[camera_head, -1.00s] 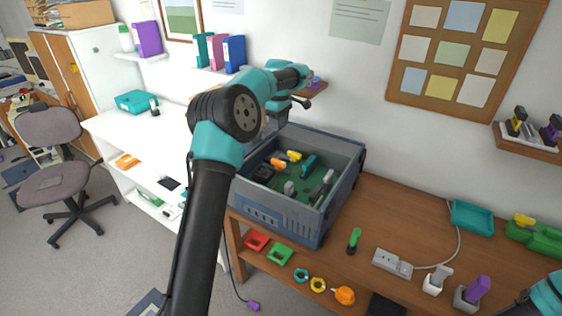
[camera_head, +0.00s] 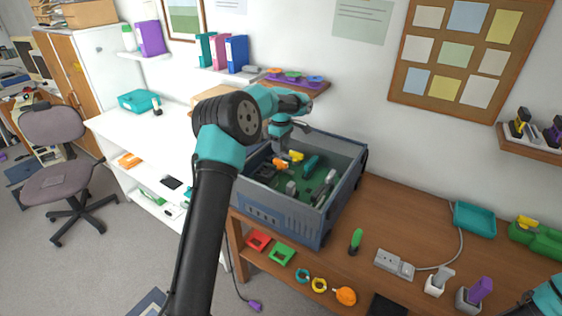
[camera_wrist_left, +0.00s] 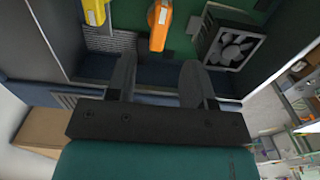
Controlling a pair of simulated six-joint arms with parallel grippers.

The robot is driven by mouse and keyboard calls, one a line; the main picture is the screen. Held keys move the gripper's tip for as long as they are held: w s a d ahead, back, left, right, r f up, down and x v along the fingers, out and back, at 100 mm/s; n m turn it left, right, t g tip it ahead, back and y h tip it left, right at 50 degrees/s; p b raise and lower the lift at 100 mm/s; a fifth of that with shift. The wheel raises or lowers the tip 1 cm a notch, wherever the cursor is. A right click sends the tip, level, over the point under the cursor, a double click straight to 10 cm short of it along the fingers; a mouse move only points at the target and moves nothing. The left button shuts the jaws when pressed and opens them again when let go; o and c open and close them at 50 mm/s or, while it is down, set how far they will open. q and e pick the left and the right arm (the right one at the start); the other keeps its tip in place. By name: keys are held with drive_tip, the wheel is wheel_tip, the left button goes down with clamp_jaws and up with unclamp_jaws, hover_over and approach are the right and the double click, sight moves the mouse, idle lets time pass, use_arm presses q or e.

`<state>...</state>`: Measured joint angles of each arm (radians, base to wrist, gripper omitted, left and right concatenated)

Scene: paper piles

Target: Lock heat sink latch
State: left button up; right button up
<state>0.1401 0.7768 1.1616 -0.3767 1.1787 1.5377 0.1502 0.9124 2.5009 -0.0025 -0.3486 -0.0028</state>
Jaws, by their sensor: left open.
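The open blue-grey computer case (camera_head: 262,219) stands on the brown bench, with a green board (camera_head: 318,185) inside. A yellow lever (camera_head: 296,156) and an orange lever (camera_head: 280,163) show near its far left side. In the left wrist view, the yellow lever (camera_wrist_left: 95,12) lies by a grey finned heat sink (camera_wrist_left: 112,42). The orange lever (camera_wrist_left: 159,24) is to its right, and a black fan (camera_wrist_left: 237,46) further right. My left gripper (camera_head: 282,149) points down over the case's far left part. Its fingers (camera_wrist_left: 158,72) are apart and empty, short of the levers. My right gripper is out of view.
The case walls rise around the board. A shelf with purple items (camera_head: 290,77) is on the wall behind my arm.

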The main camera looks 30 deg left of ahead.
sight(281, 161)
use_arm(q)
wheel_tip(281, 161, down, 8)
drive_tip(key=shift+f, duration=0.1)
drive_tip(key=shift+c, duration=0.4)
clamp_jaws()
